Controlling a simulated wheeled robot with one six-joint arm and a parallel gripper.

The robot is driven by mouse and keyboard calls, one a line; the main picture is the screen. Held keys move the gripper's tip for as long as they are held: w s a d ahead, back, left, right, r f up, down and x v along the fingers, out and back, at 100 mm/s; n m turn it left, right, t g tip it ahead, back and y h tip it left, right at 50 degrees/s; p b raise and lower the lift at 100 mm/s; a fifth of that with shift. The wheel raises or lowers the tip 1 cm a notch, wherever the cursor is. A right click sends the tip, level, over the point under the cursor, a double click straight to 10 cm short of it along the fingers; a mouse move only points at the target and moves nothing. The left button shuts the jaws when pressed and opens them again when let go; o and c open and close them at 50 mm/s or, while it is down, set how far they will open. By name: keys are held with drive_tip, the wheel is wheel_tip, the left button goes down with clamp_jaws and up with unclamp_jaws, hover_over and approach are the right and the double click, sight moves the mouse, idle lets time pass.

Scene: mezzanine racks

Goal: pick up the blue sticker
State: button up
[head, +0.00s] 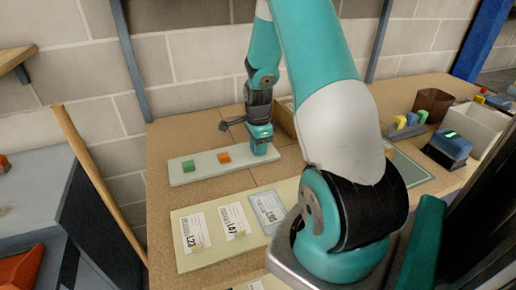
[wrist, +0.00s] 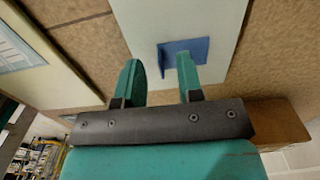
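The blue sticker (wrist: 195,47) lies on a pale board (wrist: 208,15) in the wrist view, with a raised flap along its left edge. My gripper (wrist: 157,60) is open, its two teal fingers apart. The right finger overlaps the sticker in the picture, and the flap shows between the fingers, close to the right one. I cannot tell whether a finger touches it. In the head view my gripper (head: 260,147) is low over the right end of the board (head: 206,173) and hides the blue sticker.
A green sticker (head: 188,166) and an orange sticker (head: 224,157) are on the same board. A cream panel with printed label cards (head: 195,230) lies in front. A blue device (head: 448,150), a brown cup (head: 433,103) and a grey bin (head: 478,128) stand at the right.

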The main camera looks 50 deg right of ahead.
drive_tip(key=shift+f, duration=0.55)
clamp_jaws()
drive_tip(key=shift+r, duration=0.1)
